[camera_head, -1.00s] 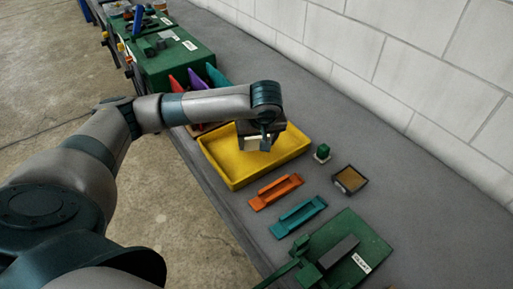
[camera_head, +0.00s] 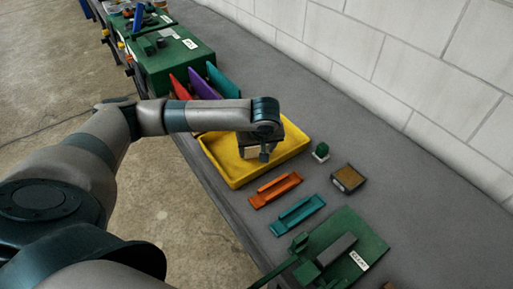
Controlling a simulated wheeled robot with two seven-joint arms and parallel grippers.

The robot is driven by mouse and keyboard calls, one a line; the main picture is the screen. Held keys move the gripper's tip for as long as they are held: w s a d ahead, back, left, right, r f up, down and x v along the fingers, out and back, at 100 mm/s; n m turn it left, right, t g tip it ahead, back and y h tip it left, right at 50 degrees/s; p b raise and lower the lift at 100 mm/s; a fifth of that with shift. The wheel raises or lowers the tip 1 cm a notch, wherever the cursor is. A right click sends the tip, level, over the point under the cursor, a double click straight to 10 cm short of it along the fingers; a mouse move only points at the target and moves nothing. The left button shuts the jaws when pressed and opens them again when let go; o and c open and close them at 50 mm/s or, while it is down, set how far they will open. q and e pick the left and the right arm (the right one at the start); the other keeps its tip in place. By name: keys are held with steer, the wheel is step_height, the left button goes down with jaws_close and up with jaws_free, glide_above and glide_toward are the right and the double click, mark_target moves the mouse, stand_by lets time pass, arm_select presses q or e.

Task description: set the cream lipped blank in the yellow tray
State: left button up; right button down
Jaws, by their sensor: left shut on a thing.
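The yellow tray (camera_head: 232,174) lies on the grey bench. My left gripper (camera_head: 255,156) points down over the tray, shut on the cream lipped blank (camera_head: 250,153). Only a small pale part of the blank shows below the gripper; the rest is hidden. The blank is within the tray's outline in this view, low near its floor. I cannot tell if it touches the floor. My right gripper is not in view.
An orange lipped piece (camera_head: 275,190) and a teal one (camera_head: 297,215) lie in front of the tray. A small green-topped block (camera_head: 321,151) and a dark box with a tan top (camera_head: 348,178) are to the right. Green machines (camera_head: 345,250) stand at both ends; coloured panels (camera_head: 205,83) stand behind.

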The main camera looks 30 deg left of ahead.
arm_select(q)
steer(key=shift+f, duration=0.15)
steer(key=o, duration=1.1)
steer(key=shift+v, duration=0.8)
steer(key=b+v, duration=0.2)
steer(key=v, duration=0.8)
steer(key=shift+r, duration=0.35)
